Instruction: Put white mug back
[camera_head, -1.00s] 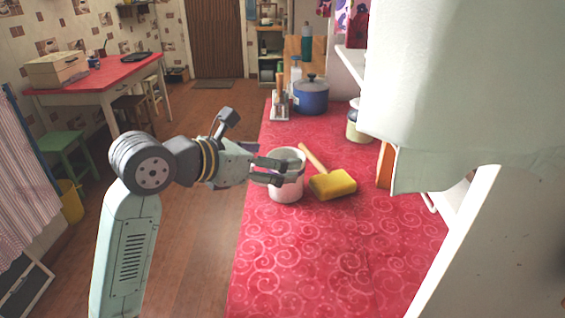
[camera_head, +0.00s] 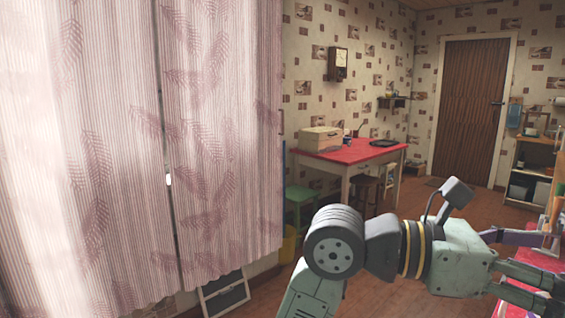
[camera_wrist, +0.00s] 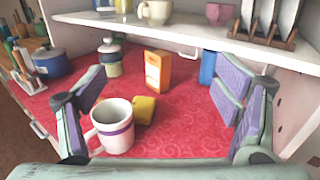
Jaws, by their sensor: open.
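A white mug (camera_wrist: 113,125) with a purple band stands upright on the red counter (camera_wrist: 185,135) in the wrist view. Its handle points left, close to my left finger. My gripper (camera_wrist: 162,100) is open, its fingers spread wide. The mug lies between them, nearer the left one, and is not gripped; I cannot tell whether a finger touches it. In the head view my gripper (camera_head: 548,272) shows at the lower right edge, and the mug is out of that picture.
A yellow sponge-like block (camera_wrist: 145,110) is right behind the mug. An orange box (camera_wrist: 157,71), a jar (camera_wrist: 111,58) and a blue pot (camera_wrist: 49,62) stand farther back. A shelf (camera_wrist: 200,37) above holds a cream mug (camera_wrist: 155,12), pink cup (camera_wrist: 219,13) and plate rack (camera_wrist: 262,32).

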